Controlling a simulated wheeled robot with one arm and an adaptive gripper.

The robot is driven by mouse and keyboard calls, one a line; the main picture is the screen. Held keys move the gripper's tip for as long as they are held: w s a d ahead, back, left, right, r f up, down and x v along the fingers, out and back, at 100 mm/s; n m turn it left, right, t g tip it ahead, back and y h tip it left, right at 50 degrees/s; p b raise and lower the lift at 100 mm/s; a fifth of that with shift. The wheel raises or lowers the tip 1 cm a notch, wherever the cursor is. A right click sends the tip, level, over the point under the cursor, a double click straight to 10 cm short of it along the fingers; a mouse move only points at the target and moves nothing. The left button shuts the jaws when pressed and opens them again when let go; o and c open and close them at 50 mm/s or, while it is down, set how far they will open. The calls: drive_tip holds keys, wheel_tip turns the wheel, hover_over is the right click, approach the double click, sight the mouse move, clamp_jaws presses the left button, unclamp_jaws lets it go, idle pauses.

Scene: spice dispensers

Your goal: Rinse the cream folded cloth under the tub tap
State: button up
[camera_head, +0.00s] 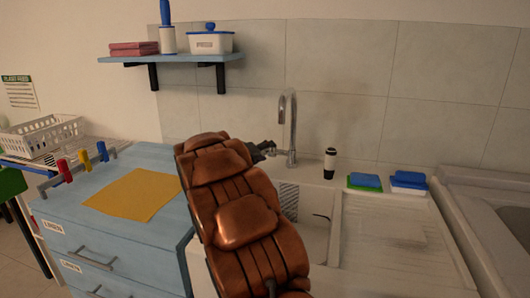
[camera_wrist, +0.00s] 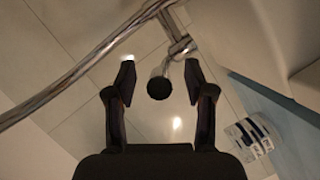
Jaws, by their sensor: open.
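The tub tap (camera_head: 291,125) is a chrome gooseneck standing at the back of the sink tub (camera_head: 316,240). My gripper (camera_head: 265,149) is beside the tap's lower body, just left of it, behind my copper-coloured arm. In the wrist view my gripper (camera_wrist: 160,85) is open, and a dark round knob (camera_wrist: 158,88) on the tap shows between its fingertips. I cannot tell whether the fingers touch it. The chrome spout (camera_wrist: 80,80) crosses the left of that view. I make out no cream folded cloth in either view; my arm hides part of the tub.
A ribbed drainboard (camera_head: 400,240) is right. A yellow cloth (camera_head: 133,194) lies on the blue drawer unit (camera_head: 150,160). A shelf (camera_head: 180,59) hangs above.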

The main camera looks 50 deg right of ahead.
clamp_jaws()
idle(0.4)
